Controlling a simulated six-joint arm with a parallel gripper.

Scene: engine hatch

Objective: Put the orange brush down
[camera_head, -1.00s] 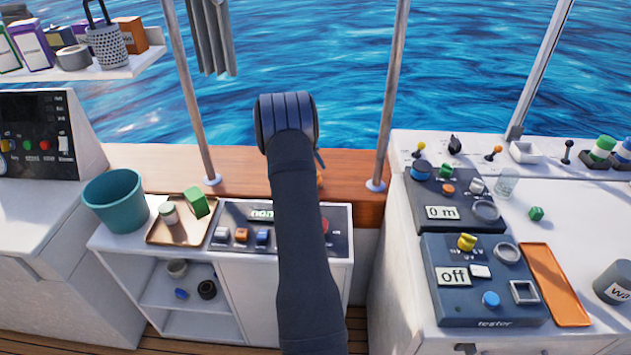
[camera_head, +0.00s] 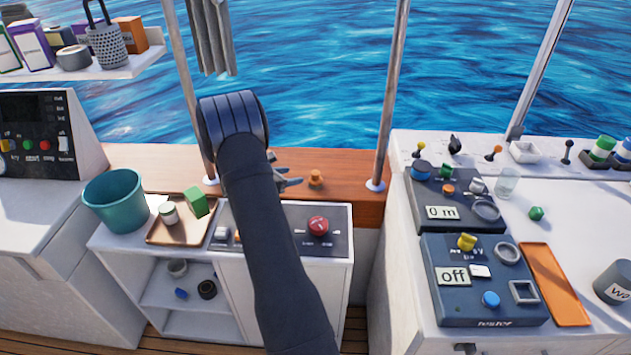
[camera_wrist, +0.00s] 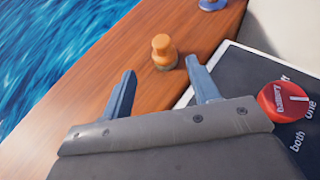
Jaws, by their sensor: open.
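The orange brush (camera_head: 316,178) stands upright on the brown wooden ledge (camera_head: 345,198), to the right of my gripper in the head view. In the wrist view the brush (camera_wrist: 164,52) shows a rounded orange knob above a dark base that rests on the wood. My gripper (camera_wrist: 158,88) is open and empty; its two fingers are spread and the brush stands beyond their tips, apart from them. In the head view the gripper (camera_head: 290,175) is partly hidden behind my arm.
A panel with a red battery knob (camera_head: 318,226) lies just in front of the ledge. A metal post (camera_head: 390,100) rises from the ledge to the right of the brush, another to the left. A tray (camera_head: 165,236) with a green block and a jar sits left.

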